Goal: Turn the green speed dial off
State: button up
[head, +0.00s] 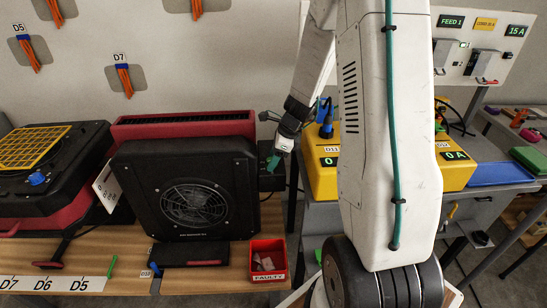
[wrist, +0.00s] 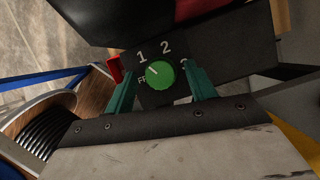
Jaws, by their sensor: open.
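The green speed dial (wrist: 160,74) sits on a black control panel (wrist: 215,44) in the wrist view. White marks 1 and 2 show above it, and letters at its lower left are partly hidden. A pale pointer line on the dial points up and to the left. My gripper (wrist: 161,82) is open, with one teal finger on each side of the dial. I cannot tell whether the fingers touch it. In the head view my gripper (head: 273,160) is at the right side of the black fan unit (head: 190,150), and the dial is hidden there.
A red switch (wrist: 115,69) sits left of the dial. A red bin labelled FAULTY (head: 268,262) stands on the wooden bench in front of the fan unit. Yellow boxes (head: 321,183) stand to the right. A red and black unit with a yellow grille (head: 35,147) is at the left.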

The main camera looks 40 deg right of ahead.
jog(key=c, duration=1)
jog(key=shift+o, duration=0.2)
jog(key=shift+n, duration=0.3)
jog(key=n+g, duration=0.1)
jog(key=n, duration=0.1)
jog(key=n+g+y, duration=0.1)
jog(key=n, duration=0.2)
jog(key=shift+w+d, duration=0.1)
jog(key=shift+w, duration=0.1)
jog(key=n+g, duration=0.1)
jog(key=n, duration=0.2)
jog(key=n+g, duration=0.1)
jog(key=n, duration=0.2)
jog(key=shift+w, duration=0.15)
jog(key=shift+n, duration=0.3)
jog(key=o, duration=1)
jog(key=shift+c, duration=0.2)
